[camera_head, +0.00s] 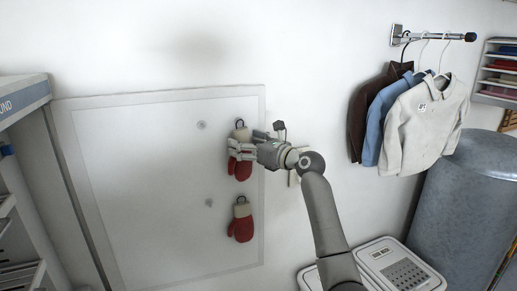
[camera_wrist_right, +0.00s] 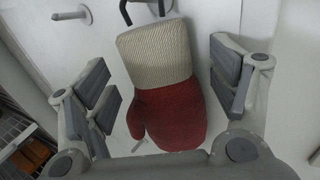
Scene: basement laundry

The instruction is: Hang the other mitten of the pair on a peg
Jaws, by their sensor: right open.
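Two red mittens with cream cuffs hang by dark loops on a pale wall board (camera_head: 140,190) in the head view. The upper mitten (camera_head: 243,170) is partly hidden behind my right gripper (camera_head: 237,148). The lower mitten (camera_head: 241,228) hangs in clear view below it. In the wrist view a mitten (camera_wrist_right: 170,110) hangs between the spread fingers of my right gripper (camera_wrist_right: 160,85), with a gap on each side. Its loop (camera_wrist_right: 128,12) runs up out of the picture. A bare peg (camera_wrist_right: 84,14) shows to its left. My left gripper is not in view.
Two bare pegs, an upper one (camera_head: 201,125) and a lower one (camera_head: 209,203), stick out of the board left of the mittens. Shelving (camera_head: 22,100) stands at the left edge.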

